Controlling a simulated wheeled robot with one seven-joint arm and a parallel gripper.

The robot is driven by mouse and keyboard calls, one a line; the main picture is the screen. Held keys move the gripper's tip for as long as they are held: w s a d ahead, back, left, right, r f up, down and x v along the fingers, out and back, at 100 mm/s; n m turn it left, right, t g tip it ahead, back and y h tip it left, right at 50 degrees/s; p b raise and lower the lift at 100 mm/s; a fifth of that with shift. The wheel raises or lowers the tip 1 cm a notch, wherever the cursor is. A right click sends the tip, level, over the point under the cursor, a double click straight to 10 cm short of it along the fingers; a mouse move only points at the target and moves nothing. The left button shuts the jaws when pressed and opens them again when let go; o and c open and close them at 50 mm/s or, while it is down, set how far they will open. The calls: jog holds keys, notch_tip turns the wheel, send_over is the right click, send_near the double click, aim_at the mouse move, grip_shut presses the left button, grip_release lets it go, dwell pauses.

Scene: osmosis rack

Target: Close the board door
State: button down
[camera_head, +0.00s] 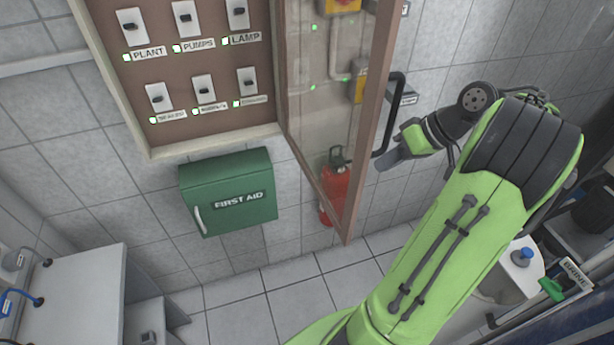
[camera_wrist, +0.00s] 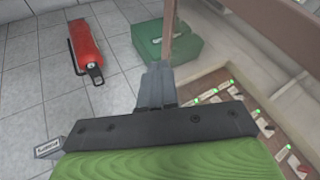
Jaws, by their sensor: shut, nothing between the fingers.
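The board door (camera_head: 362,130) is a clear pane in a brown frame. It stands open, swung out from the right side of the switch board (camera_head: 185,70). A black bar handle (camera_head: 392,115) is on the door's outer face. My gripper (camera_head: 385,164) is shut and empty, just right of the handle's lower end; I cannot tell whether it touches. In the wrist view the shut fingers (camera_wrist: 155,84) point toward the door's frame (camera_wrist: 168,32), with the switch board (camera_wrist: 240,100) beyond at lower right. The handle does not show clearly there.
A green first aid box (camera_head: 230,190) hangs below the board. A red fire extinguisher (camera_head: 335,190) shows partly through the door's pane; it also shows in the wrist view (camera_wrist: 86,45). A white cabinet (camera_head: 75,290) stands at lower left. Tiled floor (camera_head: 245,310) is free between.

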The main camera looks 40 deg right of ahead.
aim_at(327, 196)
jog(key=w+a+f+b, duration=0.4)
jog(key=w+a+f, duration=0.1)
jog(key=a+f, duration=0.2)
jog(key=shift+f, duration=0.55)
jog(key=shift+a, duration=0.1)
